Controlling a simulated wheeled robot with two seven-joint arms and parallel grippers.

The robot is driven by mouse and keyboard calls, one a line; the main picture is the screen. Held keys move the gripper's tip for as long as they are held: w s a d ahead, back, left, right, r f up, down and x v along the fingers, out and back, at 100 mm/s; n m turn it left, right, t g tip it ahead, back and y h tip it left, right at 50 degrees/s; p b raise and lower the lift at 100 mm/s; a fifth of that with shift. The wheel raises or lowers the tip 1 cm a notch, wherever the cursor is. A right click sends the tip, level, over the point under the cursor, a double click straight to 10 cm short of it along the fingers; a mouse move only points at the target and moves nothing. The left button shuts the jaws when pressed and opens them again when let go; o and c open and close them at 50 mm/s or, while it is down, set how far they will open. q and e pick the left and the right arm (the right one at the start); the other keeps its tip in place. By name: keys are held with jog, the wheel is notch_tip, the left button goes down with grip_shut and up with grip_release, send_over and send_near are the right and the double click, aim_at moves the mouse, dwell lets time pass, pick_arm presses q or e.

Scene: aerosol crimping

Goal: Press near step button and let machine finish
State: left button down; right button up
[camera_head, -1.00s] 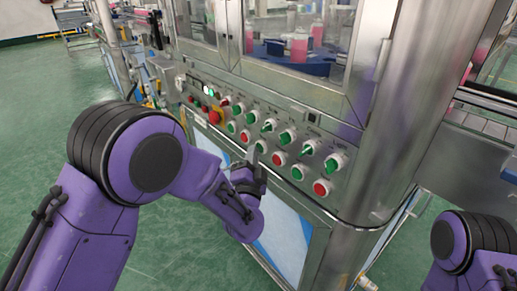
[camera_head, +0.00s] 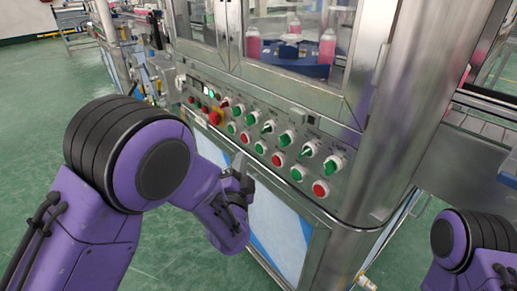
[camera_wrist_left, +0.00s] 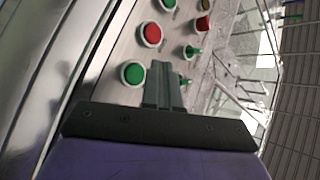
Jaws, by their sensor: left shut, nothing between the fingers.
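The control panel (camera_head: 290,150) slants across the machine front with rows of green and red buttons and green switches. My left gripper (camera_head: 238,158) has its fingers together, empty, in front of the panel's lower edge. Its tips appear left of a green button (camera_head: 261,147) and a red button (camera_head: 278,159), apart from both. In the left wrist view the closed fingers (camera_wrist_left: 162,68) point at the panel, with a green button (camera_wrist_left: 133,73) beside them and a red button (camera_wrist_left: 150,34) beyond. My right gripper is out of view; only part of that arm shows at bottom right.
Behind the machine's window, pink bottles (camera_head: 327,46) stand by a blue carousel (camera_head: 295,58). A red emergency knob (camera_head: 215,117) sticks out at the panel's left. A thick steel column (camera_head: 395,125) stands at right. Green floor (camera_head: 60,90) is open at left.

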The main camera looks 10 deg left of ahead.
pick_arm(q)
jog(key=shift+s+a, duration=0.8)
jog(key=shift+s, duration=0.15)
jog(key=shift+d, duration=0.1)
